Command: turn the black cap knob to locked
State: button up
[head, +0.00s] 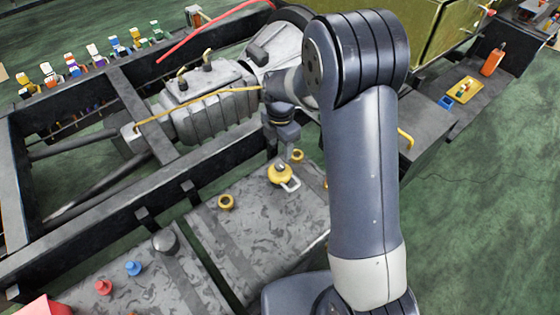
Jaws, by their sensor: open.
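A dark, rounded cap (165,242), which looks like the black cap knob, sits on the top of a grey tank at the lower left. I cannot read any lock marking on it. My gripper (281,146) points down at the picture's middle, well to the right of and beyond this cap. It is open, and I see nothing held in it. Its fingertips are small and partly dark against the frame. Just below it in the picture is a yellow knob (280,174) with a pale loop.
Small yellow fittings (226,202) sit on the tank tops, with a red knob (103,287) and a blue knob (133,268) near the cap. Dark chassis rails (150,215) run behind the tanks. A grey gearbox (205,105) lies beyond. My arm hides the area right of centre.

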aim_at(280, 165)
jog(key=f, duration=0.8)
jog(key=shift+w+f, duration=0.25)
jog(key=shift+f, duration=0.15)
jog(key=shift+c, duration=0.2)
jog(key=c, duration=0.9)
